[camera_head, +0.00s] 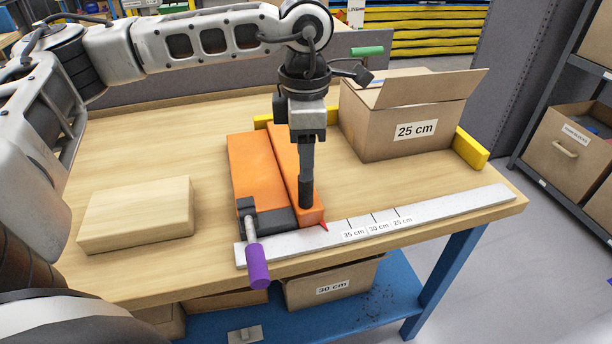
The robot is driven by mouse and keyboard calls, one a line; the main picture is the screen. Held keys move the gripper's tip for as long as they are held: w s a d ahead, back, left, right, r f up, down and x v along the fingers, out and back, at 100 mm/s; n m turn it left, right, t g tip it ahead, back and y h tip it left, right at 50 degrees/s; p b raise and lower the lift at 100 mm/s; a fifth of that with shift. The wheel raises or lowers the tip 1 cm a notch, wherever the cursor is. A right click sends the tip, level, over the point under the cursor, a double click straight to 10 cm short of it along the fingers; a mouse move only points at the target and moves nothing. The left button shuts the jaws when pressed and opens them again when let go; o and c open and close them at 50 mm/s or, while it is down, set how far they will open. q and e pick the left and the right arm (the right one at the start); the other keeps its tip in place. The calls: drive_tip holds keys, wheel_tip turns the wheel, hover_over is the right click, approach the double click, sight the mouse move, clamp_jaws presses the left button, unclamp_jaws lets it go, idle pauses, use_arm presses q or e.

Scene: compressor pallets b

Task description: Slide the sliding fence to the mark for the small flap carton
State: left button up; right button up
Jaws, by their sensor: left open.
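The orange sliding fence (256,162) lies on the wooden table, with a raised bar along its right side. Its red pointer (324,227) is at the white scale strip (448,212), left of the 35 cm mark (349,228). The 30 cm mark (374,220) and 25 cm mark (398,213) are further right. The carton with raised flaps (385,131), labelled 25 cm, stands right of the fence. My left gripper (306,196) is open, pointing down at the front end of the fence bar; contact is unclear. My right gripper is not in view.
A clamp with a purple handle (258,266) sits at the fence's front left. A pale wooden block (138,214) lies to the left. A yellow rail (471,147) runs behind the carton. A carton labelled 30 cm (331,286) is under the table. The tabletop between fence and carton is clear.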

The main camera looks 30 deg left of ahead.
use_arm(q)
wheel_tip(320, 180, down, 6)
idle(0.4)
clamp_jaws()
drive_tip(key=shift+w, duration=0.15)
